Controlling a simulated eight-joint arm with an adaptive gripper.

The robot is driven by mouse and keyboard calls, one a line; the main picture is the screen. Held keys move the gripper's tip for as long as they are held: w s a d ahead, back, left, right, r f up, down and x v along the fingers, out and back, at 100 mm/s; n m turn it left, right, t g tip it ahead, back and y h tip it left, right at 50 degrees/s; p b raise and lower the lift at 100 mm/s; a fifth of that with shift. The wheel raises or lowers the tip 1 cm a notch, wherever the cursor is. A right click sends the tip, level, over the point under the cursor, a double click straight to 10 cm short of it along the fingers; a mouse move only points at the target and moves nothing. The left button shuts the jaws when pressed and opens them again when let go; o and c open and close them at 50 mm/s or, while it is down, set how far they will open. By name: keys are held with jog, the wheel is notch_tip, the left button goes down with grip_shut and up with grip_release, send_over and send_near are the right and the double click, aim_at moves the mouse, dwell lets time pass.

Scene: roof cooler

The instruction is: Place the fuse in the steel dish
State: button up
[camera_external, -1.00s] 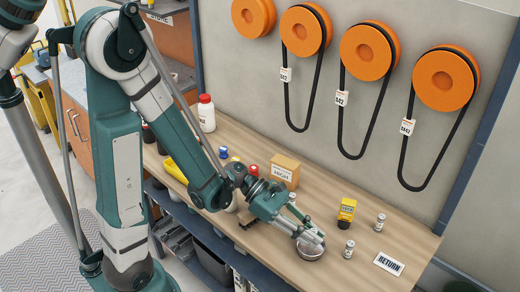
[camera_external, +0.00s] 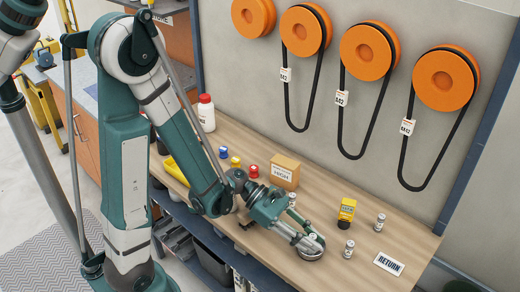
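The round steel dish (camera_external: 311,254) sits on the wooden bench near its front edge, partly covered by my gripper (camera_external: 312,242). My gripper is tilted down over the dish, its fingertips at or just above it. A small pale spot shows between the fingertips; I cannot tell whether it is a held fuse or part of the gripper. Small grey-white cylinders that look like fuses stand upright on the bench: one fuse (camera_external: 349,249) just right of the dish, another fuse (camera_external: 380,222) farther right, and a third similar cylinder (camera_external: 292,200) behind my gripper.
A yellow box with a dark base (camera_external: 347,210) stands behind the dish. A cardboard box (camera_external: 285,172), red, yellow and blue-capped items and a white bottle (camera_external: 206,113) stand farther left. A RETURN label (camera_external: 389,264) lies at right. Belts hang from orange pulleys (camera_external: 446,78) on the wall.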

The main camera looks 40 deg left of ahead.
jog(key=shift+r, duration=0.2)
jog(key=shift+p+v, duration=0.9)
jog(key=shift+v, duration=1.75)
notch_tip(320, 180, up, 7)
jog(key=p, duration=0.2)
jog(key=shift+f, duration=0.15)
jog(key=s+a+r+m+t+y, duration=0.1)
jog(key=a+r+m+y, duration=0.1)
jog(key=a+m+y, duration=0.2)
jog(key=s+a+r+m+t+y, duration=0.1)
jog(key=a+m+y, duration=0.3)
jog(key=a+m, duration=0.5)
jog(key=s+a+r+m+t+y, duration=0.2)
jog(key=a+r+m+y, duration=0.1)
jog(key=a+m+y, duration=0.2)
jog(key=shift+a+r+m+t, duration=0.35)
jog(key=shift+a+m, duration=0.85)
jog(key=shift+a, duration=0.95)
jog(key=shift+s, duration=0.15)
